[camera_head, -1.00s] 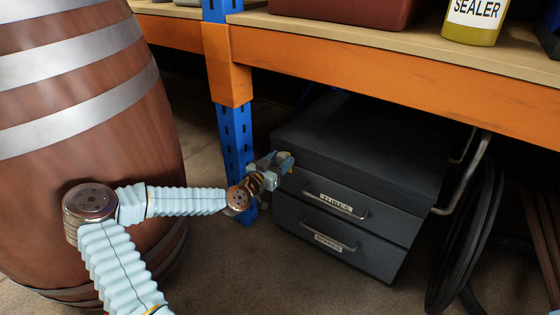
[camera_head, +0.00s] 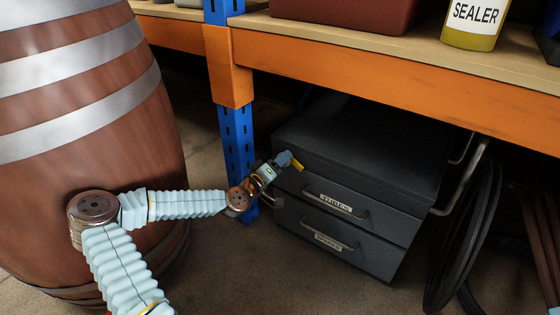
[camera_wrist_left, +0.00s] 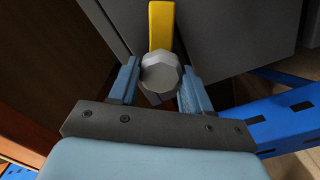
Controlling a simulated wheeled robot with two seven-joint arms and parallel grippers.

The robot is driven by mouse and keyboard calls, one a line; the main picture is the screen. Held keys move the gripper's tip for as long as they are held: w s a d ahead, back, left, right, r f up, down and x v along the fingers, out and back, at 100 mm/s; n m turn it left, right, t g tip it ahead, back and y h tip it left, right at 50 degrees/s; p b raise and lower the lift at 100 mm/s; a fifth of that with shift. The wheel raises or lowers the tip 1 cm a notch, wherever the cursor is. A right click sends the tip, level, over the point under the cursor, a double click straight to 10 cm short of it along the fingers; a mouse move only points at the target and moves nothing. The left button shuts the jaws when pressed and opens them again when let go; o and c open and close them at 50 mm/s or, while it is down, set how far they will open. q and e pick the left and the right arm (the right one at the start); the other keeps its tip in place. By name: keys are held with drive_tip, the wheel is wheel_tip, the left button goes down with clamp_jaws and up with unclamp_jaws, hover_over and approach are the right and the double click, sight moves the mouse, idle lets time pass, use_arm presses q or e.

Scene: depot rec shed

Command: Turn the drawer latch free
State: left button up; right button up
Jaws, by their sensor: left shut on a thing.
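A dark grey drawer cabinet (camera_head: 365,150) stands under the bench, with two closed drawers. The latch is at the upper left of its front. In the left wrist view it has a grey faceted knob (camera_wrist_left: 161,73) and a yellow lever (camera_wrist_left: 161,24). In the head view the yellow lever (camera_head: 298,166) slants down to the right. My left gripper (camera_head: 287,159) reaches the latch from the left and is shut on the knob, one finger on each side. The fingers partly hide the latch in the head view. My right gripper is not in view.
A blue upright post (camera_head: 237,145) stands close behind my left wrist. An orange bench beam (camera_head: 400,80) runs above the cabinet. A large barrel (camera_head: 90,160) fills the left side. Black tyres (camera_head: 465,240) stand at the cabinet's right.

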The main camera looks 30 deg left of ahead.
use_arm(q)
drive_tip(key=n, duration=0.5)
drive_tip(key=shift+f, duration=0.1)
drive_tip(key=shift+n, duration=0.3)
idle(0.4)
drive_tip(key=o, duration=1.1)
drive_tip(key=shift+c, duration=0.2)
drive_tip(key=s+a+p, duration=0.1)
drive_tip(key=s+p, duration=0.1)
drive_tip(key=s, duration=1.1)
drive_tip(key=shift+s, duration=0.4)
drive_tip(key=shift+a, duration=0.1)
